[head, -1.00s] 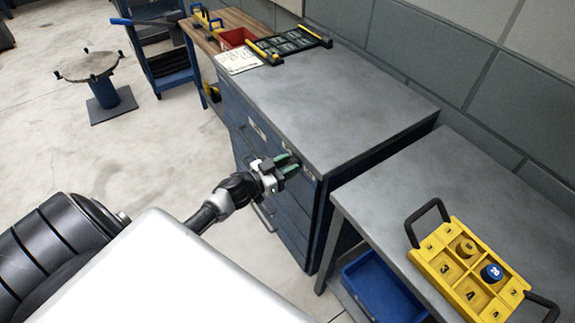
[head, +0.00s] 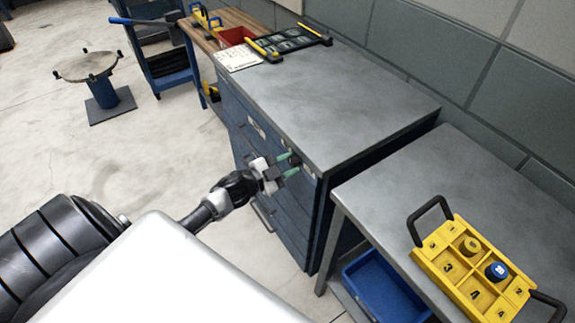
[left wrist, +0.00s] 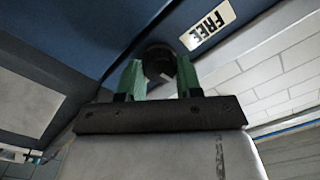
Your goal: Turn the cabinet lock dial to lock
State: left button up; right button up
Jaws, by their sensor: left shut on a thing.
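The blue drawer cabinet (head: 285,205) with a grey top (head: 335,95) stands in the middle of the head view. The lock dial (left wrist: 158,62), a dark round knob, is on its front near the upper right corner. My left gripper (head: 287,165) has its two green fingers on either side of the dial. In the left wrist view, the left gripper (left wrist: 160,80) is shut on the dial, which hides most of the dial's face. A label reading FREE (left wrist: 208,24) is beside the dial. My right gripper is not in view.
A lower grey table (head: 400,180) stands right of the cabinet, carrying a yellow tray with numbered compartments (head: 452,268). A blue bin (head: 385,285) is beneath it. A black rack (head: 290,40) lies at the cabinet top's far end.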

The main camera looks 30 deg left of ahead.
pick_arm(q)
jog(key=m+b, duration=0.1)
jog(key=m, duration=0.1)
jog(key=m+b, duration=0.1)
jog(key=m, duration=0.2)
jog(key=shift+d+f+m, duration=0.1)
jog(key=shift+f+m, duration=0.1)
jog(key=shift+m, duration=0.1)
jog(key=shift+m+b, duration=1.05)
jog(key=shift+m, duration=1.15)
jog(key=o, duration=0.9)
jog(key=b+v, duration=0.1)
jog(key=v, duration=1)
